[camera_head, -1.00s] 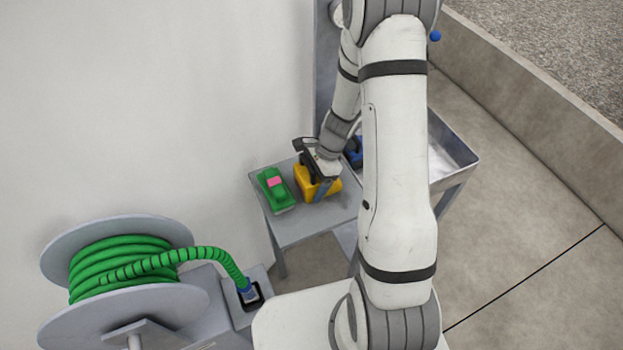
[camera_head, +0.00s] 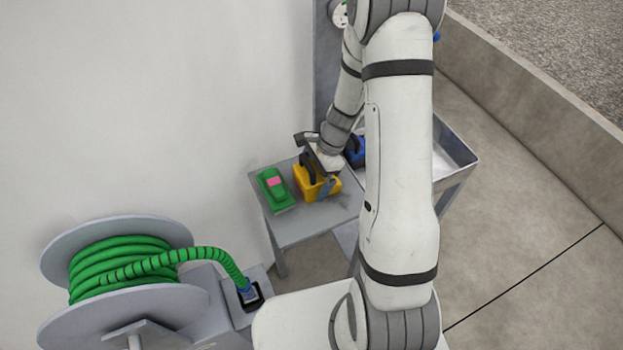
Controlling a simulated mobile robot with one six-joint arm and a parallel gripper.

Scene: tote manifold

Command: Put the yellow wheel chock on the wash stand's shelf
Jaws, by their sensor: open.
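The yellow wheel chock (camera_head: 303,187) sits on the grey shelf (camera_head: 290,232) of the wash stand, to the right of a green object with a pink patch (camera_head: 273,188). My gripper (camera_head: 318,184) is open, close above the chock, with its dark fingers in front of part of it. I cannot tell whether a finger still touches the chock. The chock's right side is partly hidden by the gripper.
The stand's grey basin (camera_head: 455,150) lies right of the shelf, partly behind my arm. A blue object (camera_head: 355,150) is at its left edge. A hose reel with green hose (camera_head: 120,265) stands at the lower left. A pale wall is behind.

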